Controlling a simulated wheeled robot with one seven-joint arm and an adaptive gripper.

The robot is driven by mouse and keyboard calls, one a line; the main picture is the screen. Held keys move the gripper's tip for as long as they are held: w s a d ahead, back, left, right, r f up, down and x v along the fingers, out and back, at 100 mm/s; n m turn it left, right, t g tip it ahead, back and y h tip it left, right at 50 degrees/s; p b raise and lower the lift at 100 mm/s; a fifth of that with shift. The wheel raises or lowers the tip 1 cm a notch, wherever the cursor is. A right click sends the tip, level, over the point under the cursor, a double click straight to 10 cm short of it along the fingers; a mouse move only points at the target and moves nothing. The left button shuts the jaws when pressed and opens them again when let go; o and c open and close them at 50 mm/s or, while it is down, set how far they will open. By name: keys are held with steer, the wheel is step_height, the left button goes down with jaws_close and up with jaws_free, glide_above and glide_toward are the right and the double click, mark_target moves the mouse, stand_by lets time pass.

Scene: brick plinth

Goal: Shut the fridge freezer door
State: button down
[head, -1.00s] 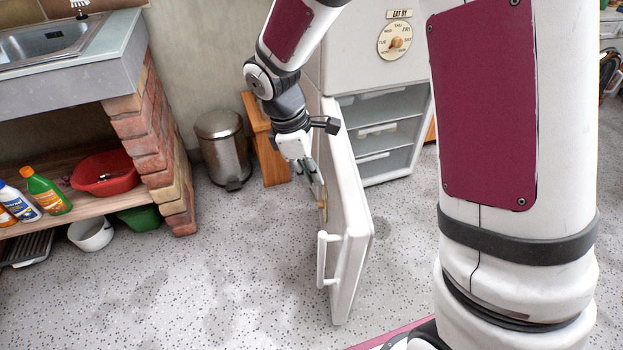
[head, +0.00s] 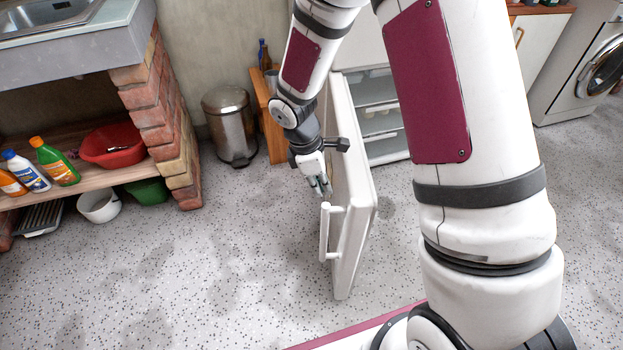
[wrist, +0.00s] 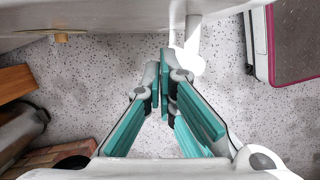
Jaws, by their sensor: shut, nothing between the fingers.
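The white freezer door (head: 357,190) stands open, swung out from the fridge freezer (head: 380,92), whose drawers show behind it. Its white bar handle (head: 325,235) is on the outer face near the free edge. My gripper (head: 325,190) is shut and empty, pointing down on the door's outer side, just above the handle in the picture. In the wrist view my fingertips (wrist: 164,62) are close together, beside the handle (wrist: 190,45), with the door (wrist: 105,18) across the top. I cannot tell whether the fingers touch the handle or door.
A metal bin (head: 230,125) and a wooden unit (head: 268,120) stand left of the fridge. A brick plinth (head: 160,120) carries the sink counter, with bottles and a red bowl (head: 112,146) on its shelf. The floor left of the door is clear. A washing machine (head: 590,75) stands far right.

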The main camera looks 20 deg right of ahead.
steer(key=shift+s+d+r, duration=0.1)
steer(key=shift+s+d, duration=0.1)
steer(key=shift+d, duration=0.4)
steer(key=shift+s+d, duration=0.15)
steer(key=shift+d, duration=0.45)
